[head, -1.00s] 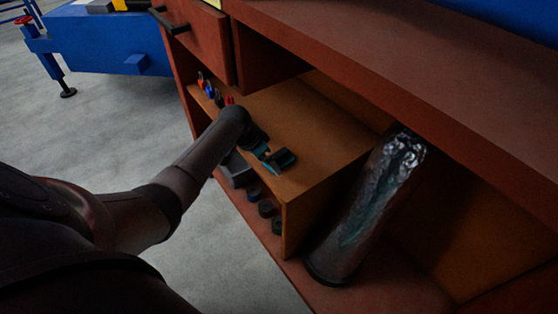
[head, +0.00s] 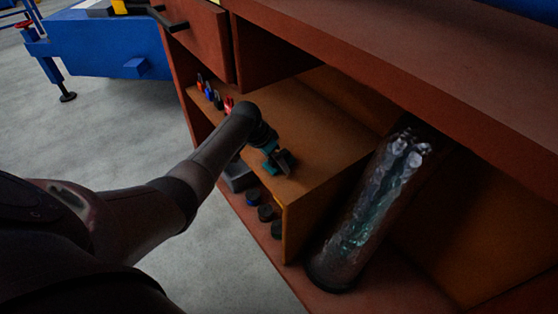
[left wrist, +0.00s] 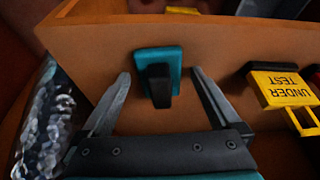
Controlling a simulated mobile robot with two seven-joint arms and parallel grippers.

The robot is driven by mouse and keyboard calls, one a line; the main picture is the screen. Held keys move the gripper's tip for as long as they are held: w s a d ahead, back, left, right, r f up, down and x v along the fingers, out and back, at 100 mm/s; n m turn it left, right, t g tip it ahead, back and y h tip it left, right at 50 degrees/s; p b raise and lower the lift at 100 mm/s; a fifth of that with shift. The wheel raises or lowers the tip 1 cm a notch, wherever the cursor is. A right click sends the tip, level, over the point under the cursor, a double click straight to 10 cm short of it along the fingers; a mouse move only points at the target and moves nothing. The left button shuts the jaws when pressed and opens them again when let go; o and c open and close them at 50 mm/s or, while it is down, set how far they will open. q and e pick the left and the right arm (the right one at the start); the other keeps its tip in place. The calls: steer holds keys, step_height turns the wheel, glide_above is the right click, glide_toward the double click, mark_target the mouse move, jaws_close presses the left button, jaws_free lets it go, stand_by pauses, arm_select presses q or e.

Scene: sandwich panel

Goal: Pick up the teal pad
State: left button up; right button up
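The teal pad (left wrist: 174,58) shows in the left wrist view as a teal block with a dark upright grip on its near side. It stands against the orange-brown wooden surface. My left gripper (left wrist: 160,76) is open, with one finger on each side of the pad and gaps between. In the head view my left gripper (head: 284,162) is over the front part of the wooden shelf (head: 318,150). There the pad cannot be told apart from the teal parts of the gripper. My right gripper is not in view.
A shiny wrapped cylinder (head: 366,208) leans right of the shelf. Small red and blue items (head: 216,98) line the shelf's left end. Dark round pieces (head: 265,212) sit below it. A yellow "UNDER TEST" tag (left wrist: 286,90) is right of the pad in the wrist view.

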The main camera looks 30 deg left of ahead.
arm_select(q)
steer(key=c, duration=1.3)
steer(key=shift+r, duration=0.1)
